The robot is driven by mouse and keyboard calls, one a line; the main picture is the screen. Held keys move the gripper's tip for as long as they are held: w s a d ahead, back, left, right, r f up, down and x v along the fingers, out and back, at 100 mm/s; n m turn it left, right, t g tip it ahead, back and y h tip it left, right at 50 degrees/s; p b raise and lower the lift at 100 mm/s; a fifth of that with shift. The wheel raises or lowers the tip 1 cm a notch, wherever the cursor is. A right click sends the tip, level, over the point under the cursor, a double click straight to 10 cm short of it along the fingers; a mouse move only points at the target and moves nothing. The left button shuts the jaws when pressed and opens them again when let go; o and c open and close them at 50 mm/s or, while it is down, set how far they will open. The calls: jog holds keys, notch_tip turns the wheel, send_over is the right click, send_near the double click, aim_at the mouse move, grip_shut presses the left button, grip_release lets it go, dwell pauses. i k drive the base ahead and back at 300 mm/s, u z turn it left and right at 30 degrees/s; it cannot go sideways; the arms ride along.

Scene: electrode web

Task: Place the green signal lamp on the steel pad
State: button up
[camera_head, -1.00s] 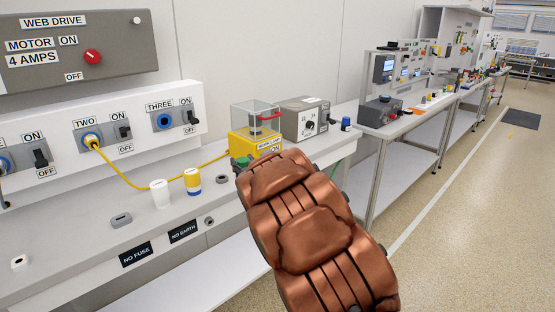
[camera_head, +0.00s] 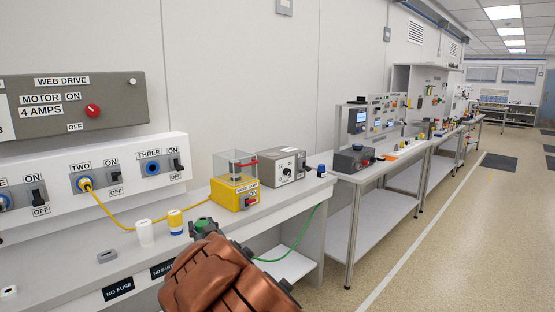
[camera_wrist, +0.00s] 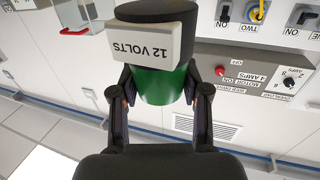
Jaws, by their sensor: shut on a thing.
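My gripper (camera_wrist: 160,98) is shut on the green signal lamp (camera_wrist: 160,82), with one dark finger on each side of its green body. In the wrist view a white "12 VOLTS" label and a black end part show on the lamp. In the head view only a small green part of the lamp (camera_head: 202,224) shows at the end of my copper-coloured arm, in front of the bench. I cannot pick out the steel pad for certain; a small grey block (camera_head: 107,256) lies on the bench to the left.
A yellow box with a clear cover (camera_head: 235,192) and a grey box (camera_head: 283,168) stand at the bench's right end. A yellow cable (camera_head: 118,222) crosses the bench. A green cable (camera_head: 300,236) hangs beyond its edge.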

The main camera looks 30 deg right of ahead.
aim_at(272, 154)
jog(key=z, duration=1.9)
jog(key=i, duration=1.3)
jog(key=u, duration=1.2)
